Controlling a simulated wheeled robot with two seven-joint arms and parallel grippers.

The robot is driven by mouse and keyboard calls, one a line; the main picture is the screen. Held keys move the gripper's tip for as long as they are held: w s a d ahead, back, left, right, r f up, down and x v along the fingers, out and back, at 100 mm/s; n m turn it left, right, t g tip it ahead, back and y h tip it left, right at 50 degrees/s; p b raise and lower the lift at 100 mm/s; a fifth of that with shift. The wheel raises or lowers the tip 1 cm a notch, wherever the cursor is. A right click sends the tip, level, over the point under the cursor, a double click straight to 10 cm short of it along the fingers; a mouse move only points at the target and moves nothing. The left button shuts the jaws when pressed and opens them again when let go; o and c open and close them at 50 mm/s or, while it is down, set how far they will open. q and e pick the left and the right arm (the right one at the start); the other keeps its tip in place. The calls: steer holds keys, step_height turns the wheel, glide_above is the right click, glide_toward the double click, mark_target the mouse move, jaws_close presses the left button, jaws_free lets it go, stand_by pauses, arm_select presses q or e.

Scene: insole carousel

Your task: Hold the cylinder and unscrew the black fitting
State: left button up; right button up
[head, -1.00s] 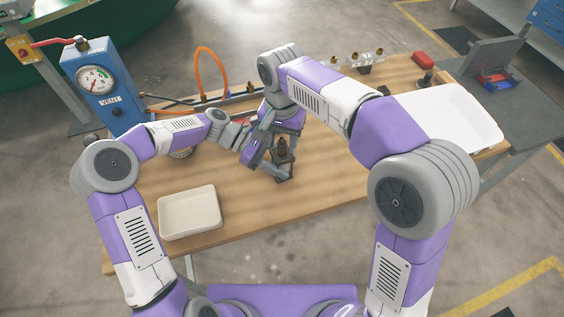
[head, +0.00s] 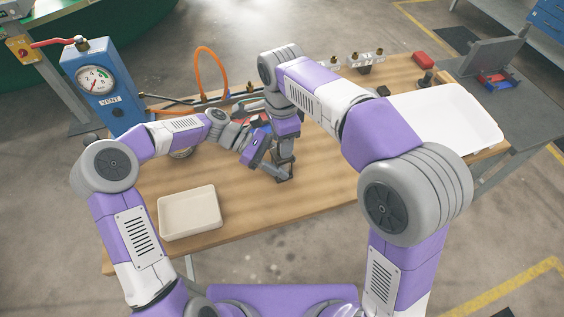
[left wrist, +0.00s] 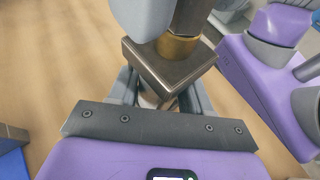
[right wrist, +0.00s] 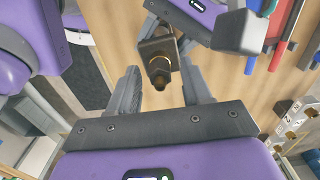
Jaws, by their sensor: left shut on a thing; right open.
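The cylinder (left wrist: 152,98) has a dark square end block (left wrist: 150,65) with a brass ring and the black fitting (left wrist: 190,18) above it. My left gripper (head: 280,174) is shut around the cylinder below the block, above the wooden table. My right gripper (head: 285,158) points down over the fitting and is open. In the right wrist view the fitting (right wrist: 163,84) lies between its spread fingers, with room at least on the right side. A right finger hides part of the fitting in the left wrist view. In the head view the right gripper covers most of the fitting.
An empty cream tray (head: 190,212) lies at the front left and a white tray (head: 455,118) at the right. A blue gauge unit (head: 117,112) and an orange hose (head: 200,62) stand behind. A rack of fittings (head: 365,64) and a red block (head: 423,60) are at the back right.

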steer(key=m, duration=0.5)
steer(key=shift+m, duration=0.4)
steer(key=m, duration=0.5)
steer(key=shift+m, duration=0.3)
steer(key=shift+c, duration=0.2)
jaws_close()
steer(key=n, duration=0.6)
steer(key=shift+n, duration=0.3)
steer(key=n, duration=0.5)
steer(key=shift+n, duration=0.3)
